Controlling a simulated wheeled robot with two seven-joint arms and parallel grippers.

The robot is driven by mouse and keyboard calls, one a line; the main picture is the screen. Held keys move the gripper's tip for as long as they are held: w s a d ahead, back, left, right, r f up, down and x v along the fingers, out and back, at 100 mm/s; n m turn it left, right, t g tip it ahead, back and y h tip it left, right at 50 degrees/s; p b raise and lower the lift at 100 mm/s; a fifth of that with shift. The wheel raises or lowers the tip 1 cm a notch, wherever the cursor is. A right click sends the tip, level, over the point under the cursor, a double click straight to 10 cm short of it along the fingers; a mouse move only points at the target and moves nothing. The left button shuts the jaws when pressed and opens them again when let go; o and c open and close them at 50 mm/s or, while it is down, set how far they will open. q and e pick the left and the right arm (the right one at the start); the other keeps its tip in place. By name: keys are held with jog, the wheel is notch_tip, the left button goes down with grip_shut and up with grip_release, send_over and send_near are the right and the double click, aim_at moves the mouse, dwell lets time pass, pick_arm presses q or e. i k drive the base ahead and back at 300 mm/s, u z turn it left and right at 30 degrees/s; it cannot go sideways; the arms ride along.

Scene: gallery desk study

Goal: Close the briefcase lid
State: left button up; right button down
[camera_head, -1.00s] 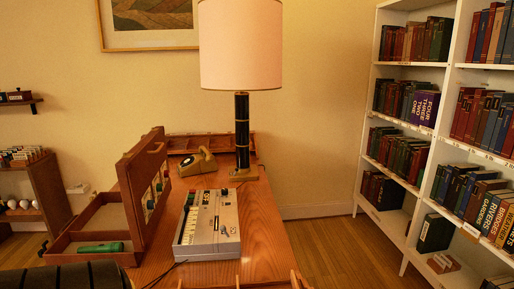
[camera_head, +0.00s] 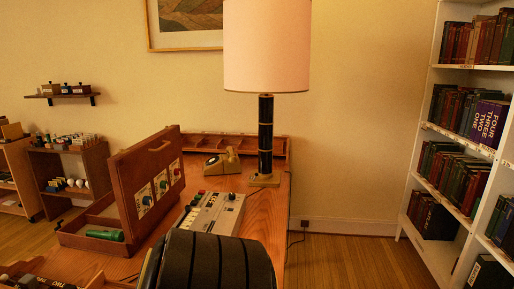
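The brown wooden briefcase stands open on the left part of the desk. Its lid (camera_head: 128,180) is raised nearly upright, with a handle at its top edge and several small dial panels on the face I see. Its shallow base (camera_head: 72,238) lies flat, mostly to the left of the lid. A green cylindrical object (camera_head: 104,235) lies in the base. The lid hides part of the base. Neither of my grippers is in view.
A black ribbed rounded object (camera_head: 205,262), perhaps a chair back, blocks the near foreground. A keyed device (camera_head: 212,213), a telephone (camera_head: 222,162) and a lamp (camera_head: 265,140) stand on the desk (camera_head: 262,222). Floor to the right, before the bookshelf (camera_head: 424,125), is clear.

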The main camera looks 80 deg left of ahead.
aim_at(137, 171)
jog(key=i, duration=1.6)
jog(key=u, duration=2.6)
jog(key=i, duration=2.2)
jog(key=u, duration=3.25)
